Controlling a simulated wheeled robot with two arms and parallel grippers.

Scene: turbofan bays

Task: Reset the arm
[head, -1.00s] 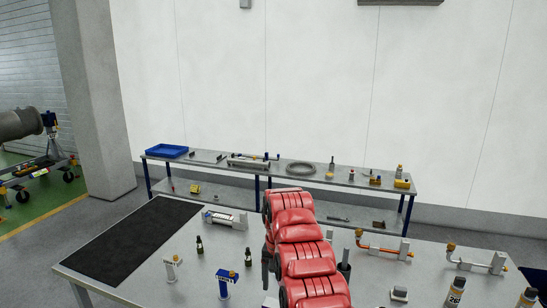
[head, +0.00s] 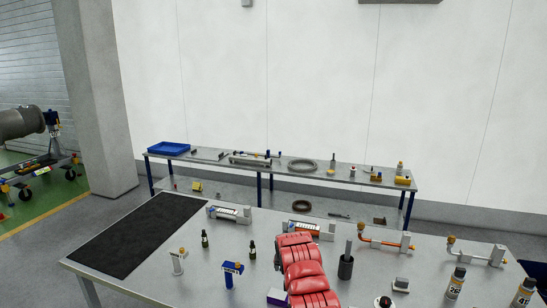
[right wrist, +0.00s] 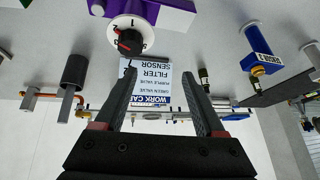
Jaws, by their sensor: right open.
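My red arm (head: 303,268) reaches in from the bottom of the head view, over the near table (head: 100,268). Its gripper cannot be made out there. In the right wrist view my right gripper (right wrist: 159,72) is open, with nothing between its fingers. Beyond the fingertips are a white dial with a dark red-marked knob (right wrist: 128,40) and a printed work card (right wrist: 155,82). A purple block (right wrist: 165,12) is beside the dial. My left gripper is not in view.
A black mat (head: 140,235) lies clear at left. A rear bench (head: 230,158) holds a blue tray (head: 168,148).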

